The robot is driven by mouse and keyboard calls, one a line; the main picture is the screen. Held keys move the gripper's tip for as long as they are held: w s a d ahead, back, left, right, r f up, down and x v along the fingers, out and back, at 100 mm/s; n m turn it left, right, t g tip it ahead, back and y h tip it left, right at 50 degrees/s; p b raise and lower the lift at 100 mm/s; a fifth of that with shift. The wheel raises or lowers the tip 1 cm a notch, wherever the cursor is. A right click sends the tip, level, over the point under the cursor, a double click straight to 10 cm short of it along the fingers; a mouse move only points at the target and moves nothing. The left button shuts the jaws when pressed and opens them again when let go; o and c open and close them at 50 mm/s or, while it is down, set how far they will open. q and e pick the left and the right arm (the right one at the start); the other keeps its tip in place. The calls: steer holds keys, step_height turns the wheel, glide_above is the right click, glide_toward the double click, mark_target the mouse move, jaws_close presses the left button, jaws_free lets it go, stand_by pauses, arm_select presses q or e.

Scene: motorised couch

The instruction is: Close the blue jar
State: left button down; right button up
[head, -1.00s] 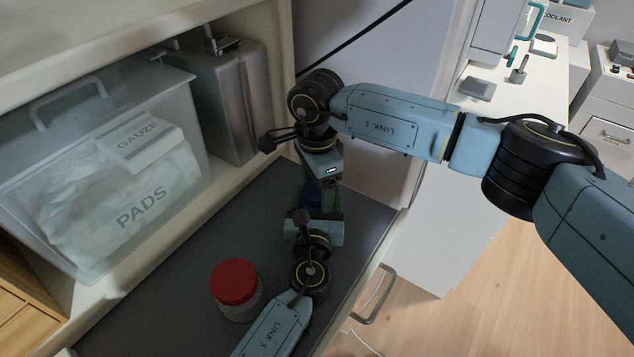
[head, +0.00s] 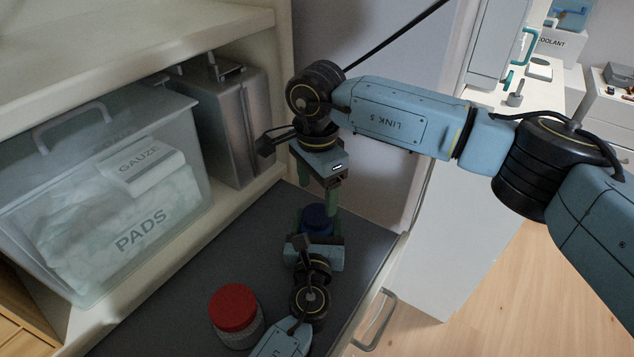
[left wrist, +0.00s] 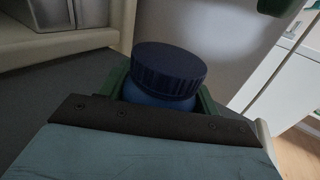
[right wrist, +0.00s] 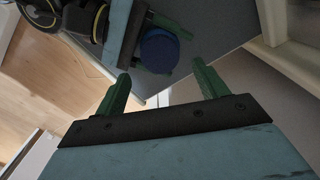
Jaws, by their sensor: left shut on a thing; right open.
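The blue jar (left wrist: 160,98) stands on the dark grey surface, with its dark blue ribbed lid (left wrist: 168,66) resting on top. The lid looks slightly slanted in the left wrist view; I cannot tell whether it is tight. My left gripper (head: 317,228) is shut around the jar's body from the front. In the head view the lid (head: 317,214) shows between the grippers. My right gripper (head: 318,190) is above the jar, pointing down, open and empty. In the right wrist view, the lid (right wrist: 159,50) lies beyond the open fingers, apart from them.
A red-lidded jar (head: 234,312) stands left of my left arm. A clear bin of gauze and pads (head: 70,245) and a metal case (head: 225,125) sit on the shelf at left. A drawer handle (head: 375,322) is at the front edge. Bare dark surface (head: 190,275) lies left of the jar.

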mark_target(317, 213)
step_height(317, 213, up, 3)
steer(key=n, duration=0.4)
steer(key=shift+f+n, duration=0.2)
steer(key=shift+n, duration=0.2)
steer(key=shift+f, duration=4.05)
steer(key=c, duration=1)
steer(key=m, duration=0.5)
steer(key=o, duration=1.1)
steer(key=shift+o, duration=0.2)
steer(key=shift+r, duration=0.1)
